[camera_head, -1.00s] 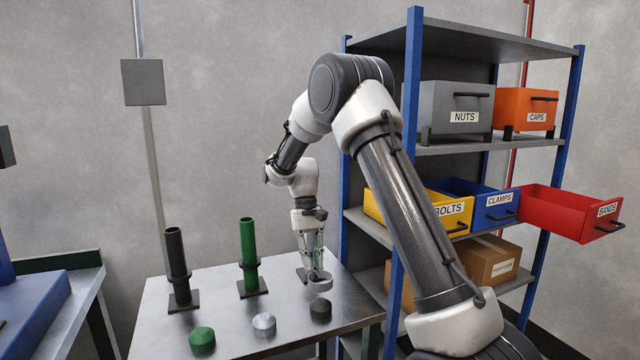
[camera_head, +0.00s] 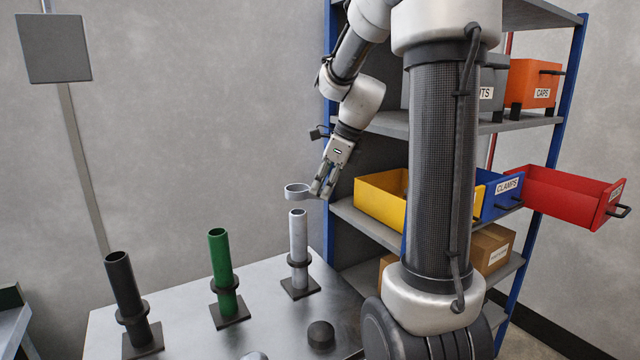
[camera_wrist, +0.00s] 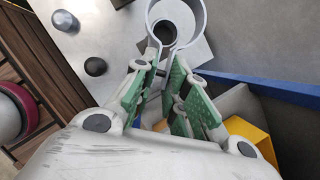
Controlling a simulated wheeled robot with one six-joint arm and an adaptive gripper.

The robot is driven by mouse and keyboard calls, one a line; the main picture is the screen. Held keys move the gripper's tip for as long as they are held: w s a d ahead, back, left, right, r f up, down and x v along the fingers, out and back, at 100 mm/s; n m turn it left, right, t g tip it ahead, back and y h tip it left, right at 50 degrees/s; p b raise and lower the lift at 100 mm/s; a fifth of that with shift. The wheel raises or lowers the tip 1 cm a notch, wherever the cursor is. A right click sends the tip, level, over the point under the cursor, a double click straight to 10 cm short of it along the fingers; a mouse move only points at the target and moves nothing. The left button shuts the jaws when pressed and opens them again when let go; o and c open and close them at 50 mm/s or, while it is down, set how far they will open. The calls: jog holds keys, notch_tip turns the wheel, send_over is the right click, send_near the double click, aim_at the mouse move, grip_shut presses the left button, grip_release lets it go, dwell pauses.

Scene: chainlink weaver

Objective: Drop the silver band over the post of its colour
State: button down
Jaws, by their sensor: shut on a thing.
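My gripper (camera_head: 322,186) is shut on the silver band (camera_head: 290,196), holding it by its side tab. In the head view the band is roughly level, just above the top of the silver post (camera_head: 299,238). The post stands upright on a dark square base, with a dark collar low on it. In the wrist view my gripper (camera_wrist: 168,62) holds the band (camera_wrist: 203,20) at the top. A dark round shape, probably the post's top, shows inside the ring, off its centre towards the lower left. The band is apart from the post.
A green post (camera_head: 221,262) and a black post (camera_head: 122,280) stand left on the metal table (camera_head: 190,340). A black knob (camera_head: 321,335) and a grey knob (camera_head: 255,356) sit in front. Shelving with a yellow bin (camera_head: 381,194) and an open red drawer (camera_head: 570,193) stands right.

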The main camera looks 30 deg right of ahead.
notch_tip(320, 180, down, 18)
dwell(0.9)
jog(key=shift+f, duration=0.1)
jog(key=c, duration=1.3)
grip_release()
jog(key=shift+c, duration=0.2)
jog(key=v, duration=0.7)
jog(key=shift+r, duration=0.3)
